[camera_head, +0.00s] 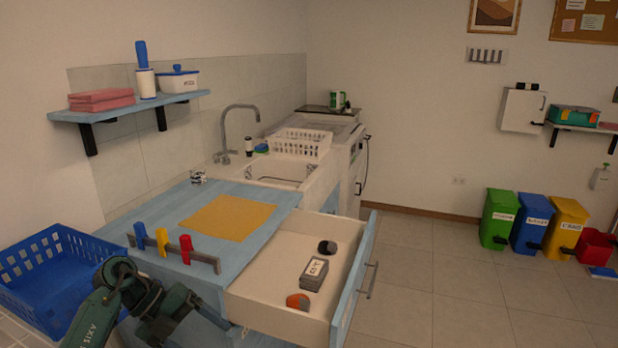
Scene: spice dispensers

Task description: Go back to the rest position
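My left arm, dark green, comes in at the bottom left. It bends down in front of the counter, beside the blue basket. Its far end, my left gripper (213,318), is a dark shape low by the counter front and the drawer's left side. Its fingers are too unclear to tell if they are open or shut. My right gripper is out of view. A blue dispenser (140,235), a yellow dispenser (162,241) and a red dispenser (186,248) stand upright in a row on a grey rack (205,259) at the counter's front edge.
The drawer (347,290) is pulled open with a dark item (327,247), a grey box (314,273) and an orange-black item (298,301) inside. A blue basket (50,262) stands left. A yellow mat (229,217) lies on the counter. The floor right of the drawer is clear.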

